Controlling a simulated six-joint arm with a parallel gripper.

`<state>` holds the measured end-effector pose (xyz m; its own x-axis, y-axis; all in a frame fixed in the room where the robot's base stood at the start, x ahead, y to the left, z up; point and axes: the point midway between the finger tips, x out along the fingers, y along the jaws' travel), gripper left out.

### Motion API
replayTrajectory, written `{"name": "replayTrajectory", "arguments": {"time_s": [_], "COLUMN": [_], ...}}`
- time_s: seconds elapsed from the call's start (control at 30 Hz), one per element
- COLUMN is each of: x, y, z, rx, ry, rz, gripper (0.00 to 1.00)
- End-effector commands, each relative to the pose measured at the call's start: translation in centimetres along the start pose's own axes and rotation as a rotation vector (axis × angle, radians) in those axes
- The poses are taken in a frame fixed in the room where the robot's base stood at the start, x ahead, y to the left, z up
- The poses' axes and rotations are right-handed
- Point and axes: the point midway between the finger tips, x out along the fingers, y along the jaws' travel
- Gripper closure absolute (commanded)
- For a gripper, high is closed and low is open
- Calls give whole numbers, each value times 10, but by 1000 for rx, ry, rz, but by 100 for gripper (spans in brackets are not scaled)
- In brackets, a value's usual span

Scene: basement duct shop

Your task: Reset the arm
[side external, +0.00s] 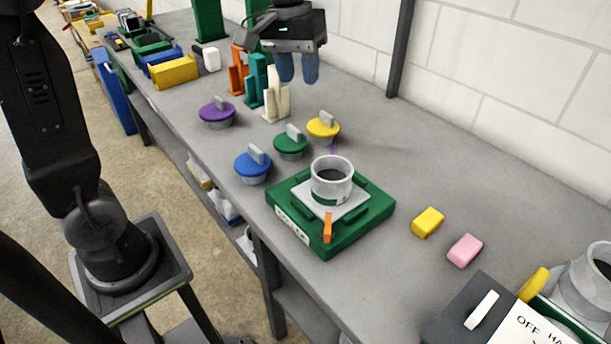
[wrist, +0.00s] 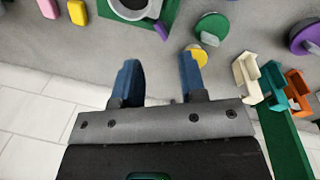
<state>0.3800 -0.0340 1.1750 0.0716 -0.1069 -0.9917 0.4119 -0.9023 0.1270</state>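My gripper (side external: 298,70) hangs in the air over the far side of the grey bench, near the wall, with its blue fingers pointing down. In the wrist view my gripper (wrist: 161,72) has its fingers spread apart, with only bare bench and wall showing between them. It is open and empty. The yellow lid (side external: 323,127) is below and in front of it in the side view; it shows near the right fingertip in the wrist view (wrist: 198,54). The cream clip (side external: 277,102) stands to the lower left of the fingers in the side view.
A pale collar (side external: 331,180) stands on a green fixture (side external: 371,224). Green (side external: 290,143), blue (side external: 252,167) and purple (side external: 216,114) lids lie nearby. Teal (side external: 255,80) and orange (side external: 238,70) clips stand beside the cream one. Yellow (side external: 428,222) and pink (side external: 465,250) blocks lie right.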

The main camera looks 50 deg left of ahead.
Motion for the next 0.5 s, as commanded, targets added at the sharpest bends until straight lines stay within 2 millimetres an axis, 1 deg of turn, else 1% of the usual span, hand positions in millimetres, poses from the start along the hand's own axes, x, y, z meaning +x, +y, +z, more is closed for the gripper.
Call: {"name": "replayTrajectory", "arguments": {"time_s": [0.03, 0.13, 0.3, 0.4, 0.5], "x": [-5, -7, 3, 14, 26], "y": [-5, -15, -36, -47, -56], "z": [20, 53, 106, 132, 150], "rx": [41, 121, 259, 333, 390], "ry": [44, 123, 258, 328, 382], "rz": [3, 6, 4, 0, -6], "gripper": [62, 62, 62, 62, 62]}}
